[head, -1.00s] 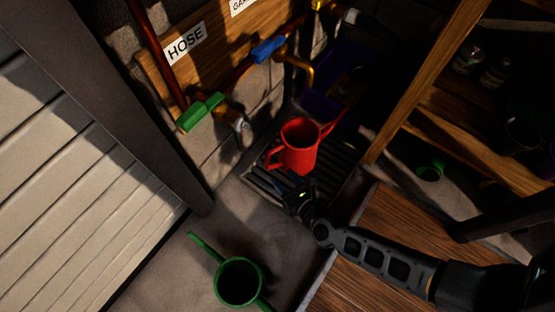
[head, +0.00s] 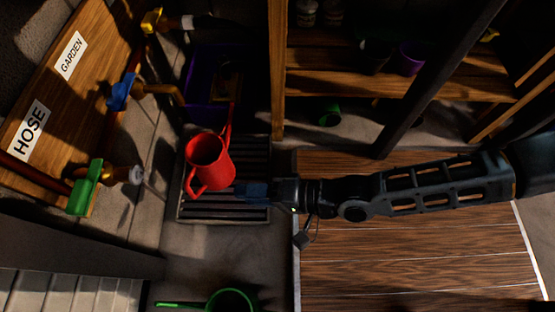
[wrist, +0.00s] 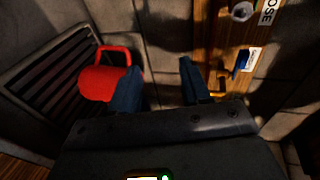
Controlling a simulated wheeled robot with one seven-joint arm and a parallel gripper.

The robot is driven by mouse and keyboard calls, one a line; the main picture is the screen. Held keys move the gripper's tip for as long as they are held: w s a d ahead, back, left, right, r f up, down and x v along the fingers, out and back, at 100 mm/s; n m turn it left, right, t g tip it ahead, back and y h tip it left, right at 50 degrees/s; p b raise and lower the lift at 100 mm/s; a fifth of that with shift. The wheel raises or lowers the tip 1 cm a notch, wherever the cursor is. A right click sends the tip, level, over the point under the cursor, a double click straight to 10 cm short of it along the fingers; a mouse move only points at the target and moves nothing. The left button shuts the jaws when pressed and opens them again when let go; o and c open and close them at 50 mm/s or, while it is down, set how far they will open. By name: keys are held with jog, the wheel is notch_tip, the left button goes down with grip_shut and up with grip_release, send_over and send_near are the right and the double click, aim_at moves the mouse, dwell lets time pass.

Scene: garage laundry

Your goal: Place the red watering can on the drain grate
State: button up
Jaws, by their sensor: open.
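The red watering can (head: 208,166) appears upright on the dark slatted drain grate (head: 258,152), over its left and middle part. Its spout points to the back right, and its handle is at the front left. My gripper (head: 245,192) is just right of the can's lower body, low over the grate. In the wrist view, the two blue fingers (wrist: 161,82) are apart with nothing between them. The red can (wrist: 96,83) is left of the left finger there, partly hidden by it. The grate (wrist: 50,75) lies behind it. I cannot tell whether the finger touches the can.
A green watering can (head: 232,301) stands on the floor in front. A purple bin (head: 200,98) is behind the grate. The tap board (head: 75,75) with HOSE and GARDEN labels is at left. Wooden shelves (head: 400,80) stand at back right. A green pot (head: 329,115) lies near them.

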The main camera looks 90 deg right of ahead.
jog(key=s+a+r+n+y, duration=0.1)
jog(key=s+r+n, duration=0.1)
jog(key=r+n, duration=0.7)
jog(key=s+a+r+n, duration=0.1)
jog(key=s+r+n, duration=0.2)
jog(key=r+n, duration=0.6)
jog(key=shift+n+y, duration=0.4)
